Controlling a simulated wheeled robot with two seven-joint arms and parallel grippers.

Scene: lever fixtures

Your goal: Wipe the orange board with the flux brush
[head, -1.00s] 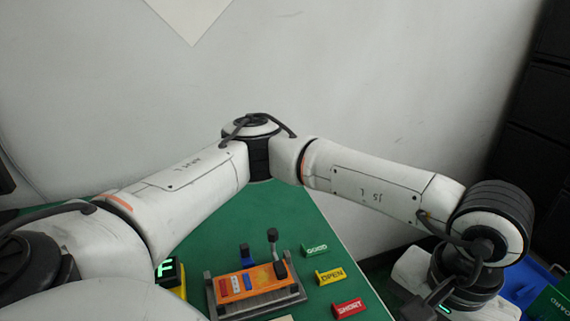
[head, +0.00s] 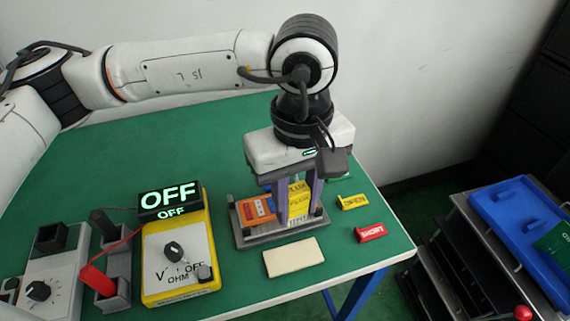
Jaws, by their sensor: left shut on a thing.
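The orange board (head: 257,209) sits in a grey fixture (head: 250,241) on the green table. The right part of the board is hidden behind my left gripper and what it holds. My left gripper (head: 298,212) points down over the right side of the fixture, shut on the flux brush (head: 298,203), a yellow block marked "FLUX". The brush's lower end is at the board's right side; I cannot tell whether it touches the board. My right gripper is out of view.
A yellow meter (head: 182,262) reading "OFF" stands left, beside black and red probes (head: 98,282) in holders. A beige pad (head: 293,257) lies in front of the fixture. OPEN (head: 353,202) and SHORT (head: 370,234) tags lie right. A blue tray (head: 515,225) stands beyond the table.

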